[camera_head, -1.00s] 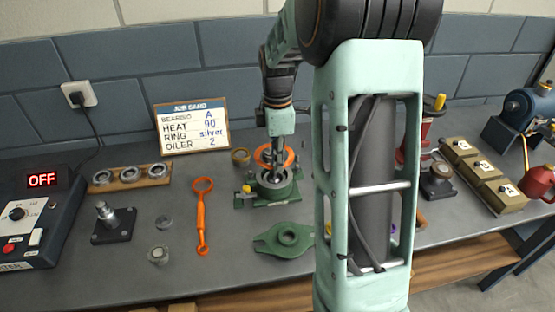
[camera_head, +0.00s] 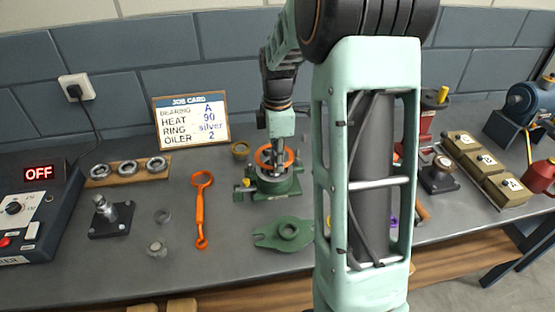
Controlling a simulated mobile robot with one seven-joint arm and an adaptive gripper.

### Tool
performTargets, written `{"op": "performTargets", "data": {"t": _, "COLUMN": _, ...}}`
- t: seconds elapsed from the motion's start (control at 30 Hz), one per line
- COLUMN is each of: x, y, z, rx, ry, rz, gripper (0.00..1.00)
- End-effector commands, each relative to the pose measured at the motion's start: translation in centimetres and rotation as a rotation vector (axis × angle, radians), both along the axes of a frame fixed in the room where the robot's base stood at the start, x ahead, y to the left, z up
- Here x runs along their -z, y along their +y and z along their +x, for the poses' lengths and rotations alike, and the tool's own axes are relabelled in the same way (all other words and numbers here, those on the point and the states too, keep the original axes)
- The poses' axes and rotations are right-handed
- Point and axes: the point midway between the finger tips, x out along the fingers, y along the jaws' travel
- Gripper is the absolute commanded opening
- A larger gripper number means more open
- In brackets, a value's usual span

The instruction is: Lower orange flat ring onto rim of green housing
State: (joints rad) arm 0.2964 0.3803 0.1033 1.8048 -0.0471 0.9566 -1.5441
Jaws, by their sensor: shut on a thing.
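The orange flat ring (camera_head: 286,158) is in my gripper (camera_head: 276,166), which is shut on it just above the green housing. The green housing (camera_head: 277,187) stands upright on the bench, in the middle of the picture. The ring looks close over the housing's rim, but I cannot tell whether they touch. My gripper's fingers hide part of the ring and of the housing's opening.
A green flanged cover (camera_head: 287,231) lies in front of the housing. An orange ring-ended tool (camera_head: 201,211) lies to the left. My arm hides the bench right of the housing.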

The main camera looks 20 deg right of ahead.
Motion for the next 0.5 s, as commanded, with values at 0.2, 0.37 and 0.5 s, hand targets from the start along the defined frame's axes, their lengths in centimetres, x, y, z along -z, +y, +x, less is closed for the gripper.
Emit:
{"op": "performTargets", "data": {"t": 0.2, "x": 1.0, "y": 0.0, "z": 0.0, "rx": 0.000, "ry": 0.000, "rz": 0.000, "gripper": 0.00}}
{"op": "performTargets", "data": {"t": 0.37, "x": 1.7, "y": 0.0, "z": 0.0, "rx": 0.000, "ry": -0.001, "rz": 0.000, "gripper": 0.00}}
{"op": "performTargets", "data": {"t": 0.5, "x": 2.2, "y": 0.0, "z": 0.0, "rx": 0.000, "ry": -0.001, "rz": 0.000, "gripper": 0.00}}
